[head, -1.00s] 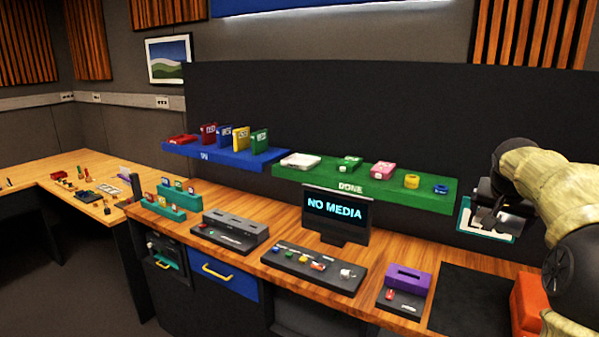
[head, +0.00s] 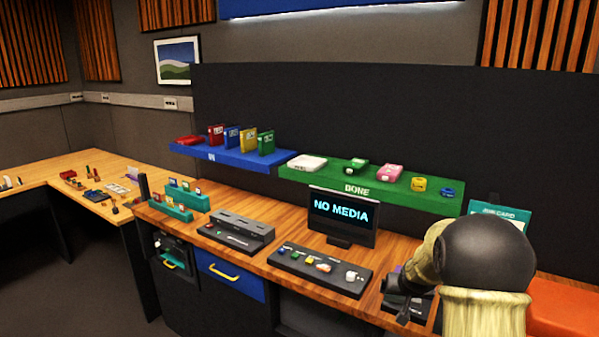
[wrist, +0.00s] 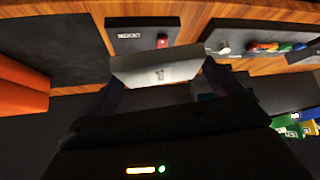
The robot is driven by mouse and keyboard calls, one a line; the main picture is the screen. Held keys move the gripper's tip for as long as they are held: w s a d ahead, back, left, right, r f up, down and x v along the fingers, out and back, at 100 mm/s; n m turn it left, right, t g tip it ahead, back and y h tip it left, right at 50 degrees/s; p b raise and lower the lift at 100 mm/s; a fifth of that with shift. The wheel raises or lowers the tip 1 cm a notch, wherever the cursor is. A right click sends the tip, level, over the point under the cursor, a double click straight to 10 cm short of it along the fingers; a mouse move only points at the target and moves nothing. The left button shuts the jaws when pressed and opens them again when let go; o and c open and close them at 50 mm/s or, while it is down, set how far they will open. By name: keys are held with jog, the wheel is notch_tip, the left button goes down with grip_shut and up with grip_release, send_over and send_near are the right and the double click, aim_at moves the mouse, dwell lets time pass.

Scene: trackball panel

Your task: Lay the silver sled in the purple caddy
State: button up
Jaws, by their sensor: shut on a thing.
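The silver sled (wrist: 158,68) is a flat pale grey piece in the wrist view. My gripper (wrist: 161,84) is shut on it, with a dark finger at each side. The sled is held in front of a black base plate (wrist: 138,32) with a red piece (wrist: 162,41) on it. The purple caddy is almost wholly hidden behind my arm in the head view, and I cannot make it out behind the sled in the wrist view. I cannot tell the gap between sled and caddy.
A black panel (head: 318,270) with coloured parts lies left of my arm, below the NO MEDIA screen (head: 341,212). A green DONE shelf (head: 330,181) runs above. A teal job card (head: 500,214) stands at right, and an orange object (head: 570,308) sits at the right edge.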

jog(key=s+a+f+n+y, duration=0.1)
jog(key=s+a+f+n, duration=0.1)
jog(key=s+a+f, duration=1)
notch_tip(320, 180, down, 3)
jog(key=shift+a+f+n+y, duration=0.15)
jog(key=shift+a+n+y, duration=0.25)
jog(key=shift+w, duration=0.1)
notch_tip(320, 180, down, 10)
jog(key=s, duration=0.2)
jog(key=shift+s, duration=0.25)
jog(key=shift+w, duration=0.1)
